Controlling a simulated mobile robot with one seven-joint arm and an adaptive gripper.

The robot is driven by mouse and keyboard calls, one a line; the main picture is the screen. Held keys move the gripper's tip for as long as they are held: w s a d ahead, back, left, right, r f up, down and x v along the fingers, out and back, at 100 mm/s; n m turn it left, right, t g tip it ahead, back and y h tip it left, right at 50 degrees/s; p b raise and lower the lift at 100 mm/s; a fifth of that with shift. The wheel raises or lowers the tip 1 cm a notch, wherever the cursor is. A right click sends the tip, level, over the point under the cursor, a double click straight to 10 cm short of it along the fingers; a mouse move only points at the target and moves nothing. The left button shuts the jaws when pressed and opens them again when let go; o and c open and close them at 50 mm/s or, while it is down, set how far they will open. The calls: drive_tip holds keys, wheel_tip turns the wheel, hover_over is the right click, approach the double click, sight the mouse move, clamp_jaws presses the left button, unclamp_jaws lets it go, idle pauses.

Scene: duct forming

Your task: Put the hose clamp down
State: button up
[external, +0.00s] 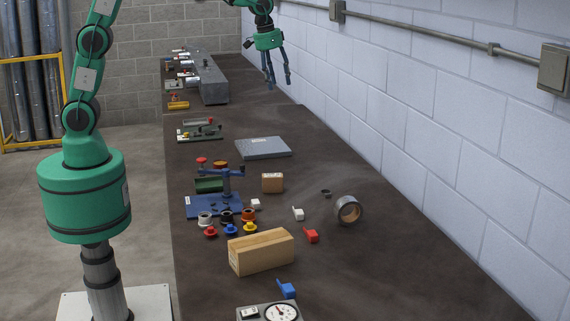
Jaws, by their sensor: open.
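My gripper (277,84) hangs over the far part of the bench near the block wall, fingers pointing down and spread apart. I see nothing held between the fingers. I cannot pick out the hose clamp for certain. A small dark round piece (326,193) lies on the bench beside the silver tape roll (348,210), but it is too small to identify. My gripper is far from that piece, much deeper along the bench (400,265).
A grey flat plate (263,148) lies in front of my gripper. A long grey block (211,80) stands left of it. A blue fixture (213,206), coloured knobs, a wooden block (261,251) and a dial gauge (281,313) are nearer. The bench's right side is mostly clear.

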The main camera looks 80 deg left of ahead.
drive_tip(key=s+r+t, duration=0.1)
drive_tip(key=s+r, duration=0.4)
drive_tip(key=s, duration=0.6)
drive_tip(key=s+r+t, duration=0.1)
drive_tip(key=s+r, duration=0.4)
drive_tip(key=s, duration=0.6)
drive_tip(key=s+a+f+m+t, duration=0.1)
drive_tip(key=s+f, duration=0.2)
drive_tip(key=s, duration=1.7)
drive_tip(key=shift+s+f, duration=0.2)
drive_tip(key=shift+s, duration=0.2)
drive_tip(key=shift+a, duration=0.1)
wheel_tip(320, 180, down, 9)
drive_tip(key=b, duration=0.8)
drive_tip(key=shift+r+b, duration=0.2)
drive_tip(key=shift+b, duration=0.15)
